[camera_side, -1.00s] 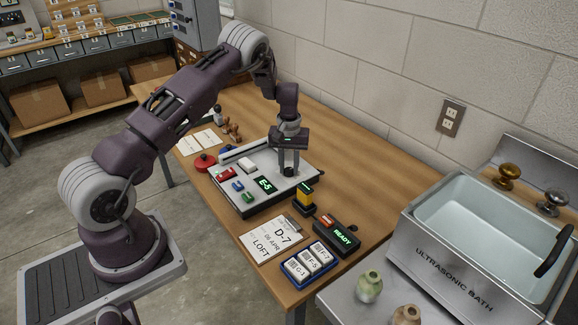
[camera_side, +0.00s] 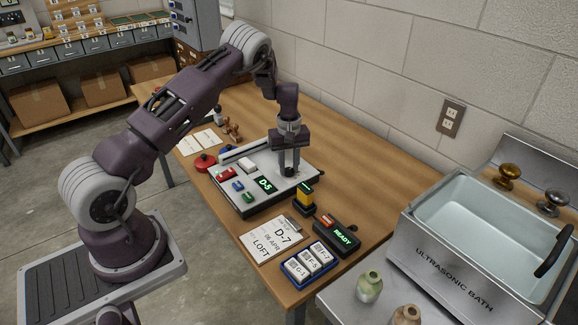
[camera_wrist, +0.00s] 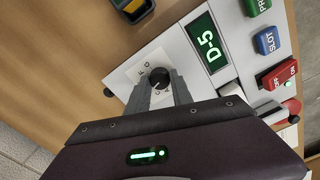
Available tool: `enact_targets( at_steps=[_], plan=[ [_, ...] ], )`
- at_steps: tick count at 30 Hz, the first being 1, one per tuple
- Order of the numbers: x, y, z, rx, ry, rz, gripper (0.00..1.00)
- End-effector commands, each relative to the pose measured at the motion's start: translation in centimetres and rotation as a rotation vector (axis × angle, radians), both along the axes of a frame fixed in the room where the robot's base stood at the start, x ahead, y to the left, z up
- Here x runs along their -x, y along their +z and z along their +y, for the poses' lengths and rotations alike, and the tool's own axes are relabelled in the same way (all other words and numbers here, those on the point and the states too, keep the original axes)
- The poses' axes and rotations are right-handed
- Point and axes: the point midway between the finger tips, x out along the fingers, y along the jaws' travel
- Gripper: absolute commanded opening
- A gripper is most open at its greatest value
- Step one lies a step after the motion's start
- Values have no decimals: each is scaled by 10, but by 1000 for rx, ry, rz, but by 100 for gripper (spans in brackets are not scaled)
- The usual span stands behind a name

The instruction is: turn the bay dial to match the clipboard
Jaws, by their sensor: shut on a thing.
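The stamping machine (camera_side: 240,205) lies on the wooden table, its green display (camera_side: 264,184) reading D-5; the display (camera_wrist: 207,43) also reads D-5 in the wrist view. My gripper (camera_side: 289,172) points down over the machine's right part. In the wrist view my gripper (camera_wrist: 160,88) has its two fingers closed on either side of the black round bay dial (camera_wrist: 160,76), which sits on a white plate with small letters too small to read for certain. The clipboard (camera_side: 270,240) lies in front of the machine and reads D-7, 06 APR, LOFT.
Red, green and blue buttons (camera_wrist: 267,41) sit beside the display. A yellow and black block (camera_side: 304,198), a box reading READY (camera_side: 343,238) and a blue tray (camera_side: 287,274) of white labelled blocks stand nearby. A steel ultrasonic bath (camera_side: 412,240) is at right.

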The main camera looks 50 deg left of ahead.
Motion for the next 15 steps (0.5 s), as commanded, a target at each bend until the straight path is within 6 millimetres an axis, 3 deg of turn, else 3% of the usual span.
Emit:
enact_targets(
  at_steps=[6,7,9,15],
  plan=[
    [0,0,-1,3,-2,2,0],
    [0,0,-1,3,-2,2,33],
    [0,0,-1,2,-2,2,47],
    [0,0,-1,2,-2,1,49]
  ],
)
